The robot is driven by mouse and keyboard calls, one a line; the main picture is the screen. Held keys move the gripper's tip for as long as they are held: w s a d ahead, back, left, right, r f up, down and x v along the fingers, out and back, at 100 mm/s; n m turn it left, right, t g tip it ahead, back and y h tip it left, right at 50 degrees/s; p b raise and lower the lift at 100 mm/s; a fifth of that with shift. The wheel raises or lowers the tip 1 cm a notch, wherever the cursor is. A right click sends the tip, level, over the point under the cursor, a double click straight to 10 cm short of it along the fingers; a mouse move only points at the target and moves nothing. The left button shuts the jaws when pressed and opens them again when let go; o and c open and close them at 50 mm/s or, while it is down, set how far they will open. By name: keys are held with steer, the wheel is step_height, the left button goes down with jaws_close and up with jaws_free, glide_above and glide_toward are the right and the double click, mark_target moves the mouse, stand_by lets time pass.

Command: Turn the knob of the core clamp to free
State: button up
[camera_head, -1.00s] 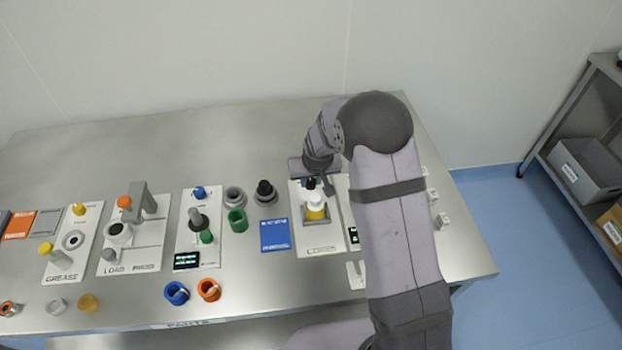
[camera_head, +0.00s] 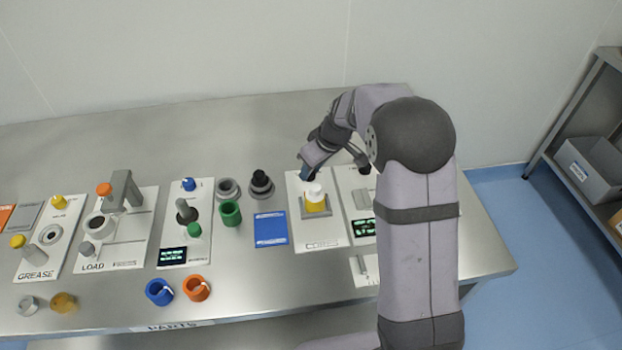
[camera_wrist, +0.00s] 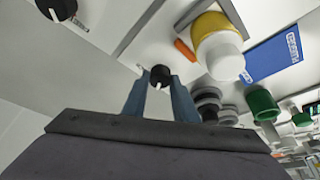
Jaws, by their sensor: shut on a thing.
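The core clamp panel (camera_head: 322,238) is a white plate bearing a yellow roll with a white top (camera_head: 315,199) on a grey square base. At the panel's back, my gripper (camera_head: 305,172) is low over the plate. In the wrist view, a small black knob with a white pointer mark (camera_wrist: 160,76) sits between the tips of my two blue-grey fingers (camera_wrist: 161,88). The fingers are shut on it. The mark points roughly toward my palm. A small label beside the knob is too small to read. In the head view my gripper mostly hides the knob.
Another black knob (camera_wrist: 57,8) stands on the neighbouring panel, which has a dark display (camera_head: 363,228). A blue card (camera_head: 270,229), a green ring (camera_head: 230,213) and grey and black parts lie to the left. An orange piece (camera_wrist: 185,50) is near the yellow roll.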

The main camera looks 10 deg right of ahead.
steer(key=shift+d+n+g+b, duration=0.1)
steer(key=shift+n+g+b, duration=0.2)
steer(key=shift+n+b, duration=0.6)
steer(key=shift+y, duration=0.3)
steer(key=o, duration=1)
steer(key=shift+o, duration=0.2)
steer(key=shift+r, duration=0.15)
steer(key=v, duration=0.7)
steer(key=shift+b, duration=0.35)
steer(key=shift+r, duration=0.1)
